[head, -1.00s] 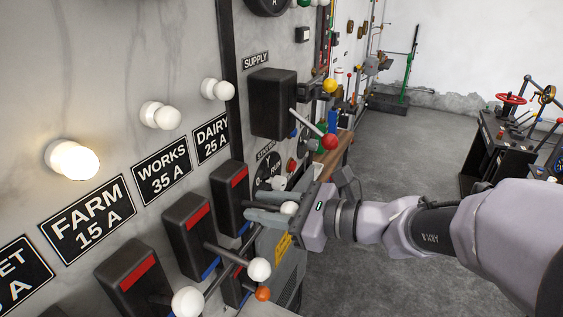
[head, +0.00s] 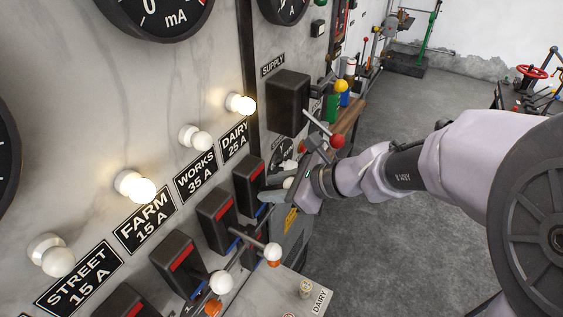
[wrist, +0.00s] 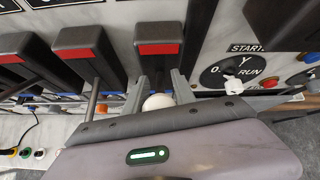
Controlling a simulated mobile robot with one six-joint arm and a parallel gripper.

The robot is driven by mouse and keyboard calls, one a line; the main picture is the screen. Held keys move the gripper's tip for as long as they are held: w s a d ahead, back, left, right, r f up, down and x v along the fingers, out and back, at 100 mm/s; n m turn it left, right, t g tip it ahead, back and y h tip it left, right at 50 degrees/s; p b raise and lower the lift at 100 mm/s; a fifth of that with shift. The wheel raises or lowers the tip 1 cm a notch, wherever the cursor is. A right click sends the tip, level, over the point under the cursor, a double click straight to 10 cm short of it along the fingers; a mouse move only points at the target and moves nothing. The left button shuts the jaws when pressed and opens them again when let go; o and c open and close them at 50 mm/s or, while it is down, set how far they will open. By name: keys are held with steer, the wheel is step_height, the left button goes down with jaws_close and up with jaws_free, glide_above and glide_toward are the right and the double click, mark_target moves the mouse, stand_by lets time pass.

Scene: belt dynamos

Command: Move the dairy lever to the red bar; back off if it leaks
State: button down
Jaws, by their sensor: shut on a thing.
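The dairy switch is a dark box (head: 245,188) below the DAIRY 25 A plate (head: 235,141). Its red bar (wrist: 159,48) shows across the box face in the wrist view. My gripper (head: 272,193) is at this switch, its fingers shut on the dairy lever, whose white knob (wrist: 158,102) shows between them. Most of the lever's shaft is hidden by the fingers. The dairy lamp (head: 243,104) is lit. A large mA meter (head: 150,12) is cut off at the top; I cannot make out its needle.
Neighbouring switches (head: 216,218) stand close on the left, with white-knobbed levers (head: 273,252) sticking out. A red-knobbed lever (head: 337,141) is beyond my gripper.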

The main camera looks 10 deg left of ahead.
steer(key=c, duration=1.1)
jaws_free()
steer(key=shift+o, duration=0.2)
steer(key=shift+r, duration=0.1)
steer(key=p+v, duration=0.2)
steer(key=v, duration=1.5)
steer(key=shift+d, duration=0.15)
steer(key=s+d+f+n+h+b, duration=0.2)
steer(key=s+f+n+b, duration=0.2)
steer(key=f+b, duration=0.4)
steer(key=s+d+f+n+t+h+b, duration=0.1)
steer(key=s+d+f+n+h+b, duration=0.1)
steer(key=f+n+b, duration=0.4)
steer(key=s+d+f+n+t+h+b, duration=0.1)
steer(key=s+f+n+h+b, duration=0.3)
steer(key=f+b, duration=0.7)
step_height(320, 180, down, 4)
steer(key=s+d+n, duration=0.1)
steer(key=s, duration=0.1)
steer(key=shift+s+d+r, duration=0.2)
steer(key=shift+s+d, duration=0.15)
steer(key=shift+s, duration=0.05)
